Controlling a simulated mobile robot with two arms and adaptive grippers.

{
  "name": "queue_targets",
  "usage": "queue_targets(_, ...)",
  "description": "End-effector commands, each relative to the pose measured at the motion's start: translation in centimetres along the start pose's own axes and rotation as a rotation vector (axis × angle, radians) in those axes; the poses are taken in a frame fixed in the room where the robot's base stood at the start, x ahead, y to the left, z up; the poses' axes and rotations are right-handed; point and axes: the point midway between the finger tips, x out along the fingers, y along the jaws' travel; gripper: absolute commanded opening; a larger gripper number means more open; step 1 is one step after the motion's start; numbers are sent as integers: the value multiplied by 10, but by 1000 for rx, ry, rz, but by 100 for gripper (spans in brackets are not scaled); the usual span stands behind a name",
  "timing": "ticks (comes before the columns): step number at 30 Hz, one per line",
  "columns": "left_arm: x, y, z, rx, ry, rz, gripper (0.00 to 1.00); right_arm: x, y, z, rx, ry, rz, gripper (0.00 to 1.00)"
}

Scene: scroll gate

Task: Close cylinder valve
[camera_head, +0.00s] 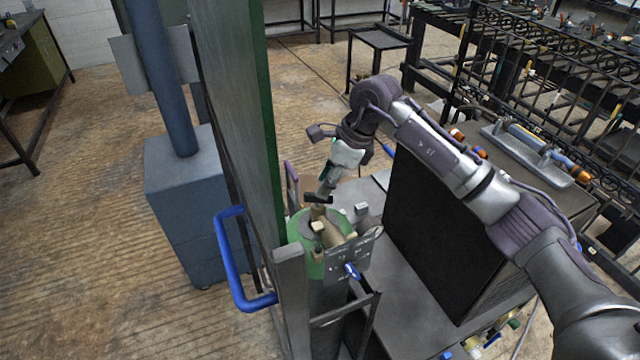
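The gas cylinder (305,262) with a green top stands upright in a trolley behind a tall green panel. Its brass valve (338,247) shows at the top, with a pale knob-like part (319,227) on its left. A grey plate (347,262) with markings and a small blue handle (351,271) partly covers the front. My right gripper (319,198) points down, just above and behind the valve; a gap seems to lie between them. Its fingers are small and dark, so I cannot tell whether they are open. My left gripper is not in view.
The tall green panel (240,120) with a blue handle (233,265) blocks the left side. A blue-grey cabinet (185,190) stands left. Open wooden floor lies further left.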

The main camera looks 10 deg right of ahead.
Motion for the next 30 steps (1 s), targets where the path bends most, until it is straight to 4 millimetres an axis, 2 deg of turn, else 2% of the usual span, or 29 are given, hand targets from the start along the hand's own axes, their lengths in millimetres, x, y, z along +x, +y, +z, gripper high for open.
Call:
queue_targets(6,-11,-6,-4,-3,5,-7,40,27,0,0,1,0,2,39)
queue_targets(17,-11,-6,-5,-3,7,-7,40,34,0,0,0,-1,0,39)
queue_targets(18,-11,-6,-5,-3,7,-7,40,34,0,0,0,-1,0,38)
queue_targets(25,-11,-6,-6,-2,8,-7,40,34,0,0,1,-1,0,0)
queue_targets(30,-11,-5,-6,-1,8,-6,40,34,0,0,1,-1,0,0)
